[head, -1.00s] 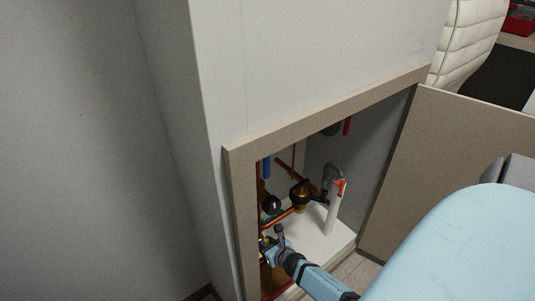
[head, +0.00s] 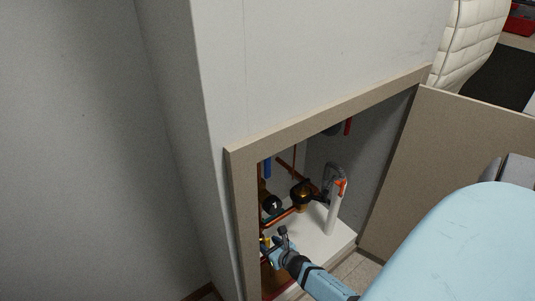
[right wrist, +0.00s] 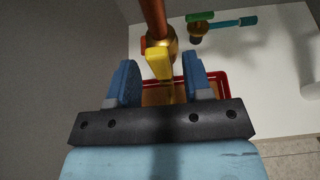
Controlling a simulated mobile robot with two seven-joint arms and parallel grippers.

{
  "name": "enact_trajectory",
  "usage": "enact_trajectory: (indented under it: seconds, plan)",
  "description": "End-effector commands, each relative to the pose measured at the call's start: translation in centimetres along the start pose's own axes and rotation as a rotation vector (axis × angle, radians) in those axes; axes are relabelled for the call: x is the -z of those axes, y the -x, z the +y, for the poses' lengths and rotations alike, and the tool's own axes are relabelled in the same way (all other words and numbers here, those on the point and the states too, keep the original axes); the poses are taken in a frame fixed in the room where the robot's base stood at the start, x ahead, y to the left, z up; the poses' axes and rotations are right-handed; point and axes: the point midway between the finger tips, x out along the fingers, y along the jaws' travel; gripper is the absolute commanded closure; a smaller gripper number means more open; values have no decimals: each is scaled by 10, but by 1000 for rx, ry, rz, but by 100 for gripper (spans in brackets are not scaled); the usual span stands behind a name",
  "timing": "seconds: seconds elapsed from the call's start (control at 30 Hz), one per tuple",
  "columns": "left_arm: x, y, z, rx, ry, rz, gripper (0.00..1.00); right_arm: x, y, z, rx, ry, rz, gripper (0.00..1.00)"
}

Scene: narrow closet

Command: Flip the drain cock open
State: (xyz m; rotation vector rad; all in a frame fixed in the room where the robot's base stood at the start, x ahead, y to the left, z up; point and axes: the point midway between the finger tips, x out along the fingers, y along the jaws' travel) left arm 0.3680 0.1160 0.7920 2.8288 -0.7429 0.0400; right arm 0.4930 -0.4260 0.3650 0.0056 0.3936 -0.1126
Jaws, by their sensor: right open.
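The drain cock shows in the right wrist view as a brass body (right wrist: 166,44) on a copper pipe, with a yellow lever (right wrist: 158,66) pointing toward my gripper. My right gripper (right wrist: 160,74) is open, with one blue finger on each side of the yellow lever. Gaps show between the lever and both fingers. In the head view, my right gripper (head: 273,246) is inside the cabinet opening, low at its left side. The cock is small and mostly hidden there. My left gripper is not in view.
A red-rimmed tray (right wrist: 222,84) lies below the cock. A green handle (right wrist: 200,16) and a blue lever (right wrist: 232,22) are at the upper right. The cabinet frame (head: 240,215) borders the opening closely. A white pipe (head: 333,212) stands inside at right. The door (head: 440,170) is open.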

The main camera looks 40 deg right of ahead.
Motion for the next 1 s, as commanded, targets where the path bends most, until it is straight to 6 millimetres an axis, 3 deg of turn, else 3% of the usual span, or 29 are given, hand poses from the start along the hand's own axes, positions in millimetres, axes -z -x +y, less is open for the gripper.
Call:
enact_trajectory:
  seconds: [0.03, 0.3, 0.5, 0.7, 1.0]
  plan:
    - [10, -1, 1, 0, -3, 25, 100, -2, 13, 0, 0, -1, 2, 54]
    - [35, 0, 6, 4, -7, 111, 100, -2, 76, 0, 0, -2, 2, 54]
    - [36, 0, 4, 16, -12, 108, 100, -1, 107, 0, 0, 0, 2, 54]
    - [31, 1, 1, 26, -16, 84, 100, 0, 119, 0, 0, -1, 1, 54]
    - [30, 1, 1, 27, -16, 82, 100, 0, 119, 0, 0, 0, 1, 54]
